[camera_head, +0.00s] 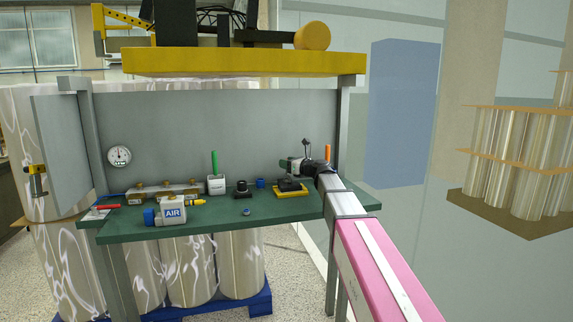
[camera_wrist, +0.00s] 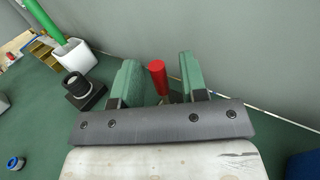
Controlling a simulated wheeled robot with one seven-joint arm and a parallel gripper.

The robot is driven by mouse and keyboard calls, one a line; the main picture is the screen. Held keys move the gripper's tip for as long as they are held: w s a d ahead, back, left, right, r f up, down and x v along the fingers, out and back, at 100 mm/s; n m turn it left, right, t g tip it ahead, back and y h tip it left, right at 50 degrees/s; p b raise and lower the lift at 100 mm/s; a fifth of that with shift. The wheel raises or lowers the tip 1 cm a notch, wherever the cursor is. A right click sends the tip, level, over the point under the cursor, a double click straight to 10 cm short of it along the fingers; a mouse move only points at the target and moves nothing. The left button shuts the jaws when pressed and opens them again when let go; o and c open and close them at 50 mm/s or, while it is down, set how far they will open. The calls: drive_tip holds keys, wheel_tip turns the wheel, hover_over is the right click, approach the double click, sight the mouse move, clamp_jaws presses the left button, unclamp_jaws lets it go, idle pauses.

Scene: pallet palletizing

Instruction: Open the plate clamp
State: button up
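In the wrist view a red-tipped handle (camera_wrist: 157,75) stands between the two green fingers of my gripper (camera_wrist: 161,68). A gap shows on each side of it, so the fingers are open around it and not pressed on it. The handle's lower part is hidden by the gripper body. In the head view my gripper (camera_head: 287,163) is low over the right part of the bench, above a dark fixture on a yellow base (camera_head: 291,191). This may be the plate clamp; its details are too small to tell, and the red handle cannot be made out there.
The green bench (camera_head: 170,231) has a grey back panel (camera_head: 220,120). Left of my gripper are a white box with a green lever (camera_head: 216,184), a black cylinder block (camera_head: 242,189) and a block marked AIR (camera_head: 171,213). An orange handle (camera_head: 327,152) stands behind my arm.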

drive_tip(key=shift+w+a, duration=0.15)
drive_tip(key=shift+a, duration=0.05)
clamp_jaws()
